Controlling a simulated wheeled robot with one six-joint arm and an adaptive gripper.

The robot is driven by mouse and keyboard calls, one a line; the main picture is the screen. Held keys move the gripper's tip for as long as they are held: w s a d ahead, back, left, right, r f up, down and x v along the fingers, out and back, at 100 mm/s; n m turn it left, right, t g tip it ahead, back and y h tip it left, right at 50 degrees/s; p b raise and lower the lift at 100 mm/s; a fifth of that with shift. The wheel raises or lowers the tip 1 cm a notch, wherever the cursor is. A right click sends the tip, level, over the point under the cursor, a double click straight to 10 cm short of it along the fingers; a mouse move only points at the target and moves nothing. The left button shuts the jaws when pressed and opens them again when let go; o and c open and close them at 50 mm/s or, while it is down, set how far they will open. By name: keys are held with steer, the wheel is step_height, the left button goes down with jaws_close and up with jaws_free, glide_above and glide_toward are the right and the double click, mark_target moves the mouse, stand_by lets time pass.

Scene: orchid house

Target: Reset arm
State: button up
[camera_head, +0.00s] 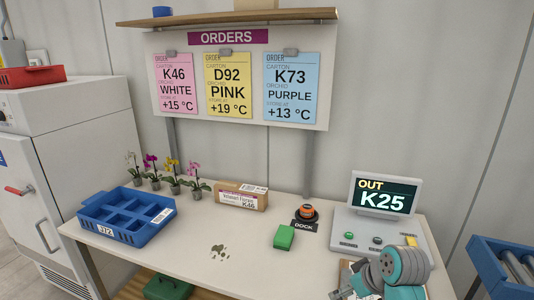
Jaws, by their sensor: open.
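My arm (402,266), with teal joint covers, is folded at the bottom right, in front of the white terminal. My gripper (346,287) is low at the bottom edge, over the front right part of the table, and is partly cut off by the frame. It is open, and I see nothing held in it.
A blue roller conveyor (483,245) stands right.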

steer(key=s+a+f+m+t, duration=0.2)
steer(key=s+f, duration=0.7)
steer(key=f, duration=0.4)
steer(key=s+f+m+t+h, duration=0.1)
steer(key=s+f, duration=0.2)
steer(key=s, duration=0.4)
steer(key=s+f+m+t+h, duration=0.1)
steer(key=s+f+t, duration=0.15)
steer(key=s, duration=0.35)
steer(key=s+r+m+t, duration=0.1)
steer(key=s+r+t, duration=0.15)
steer(key=s, duration=1.25)
steer(key=s+r+t, duration=0.1)
steer(key=s+r, duration=1)
steer(key=shift+s+a+r+h, duration=0.25)
steer(key=shift+s+a+h, duration=0.15)
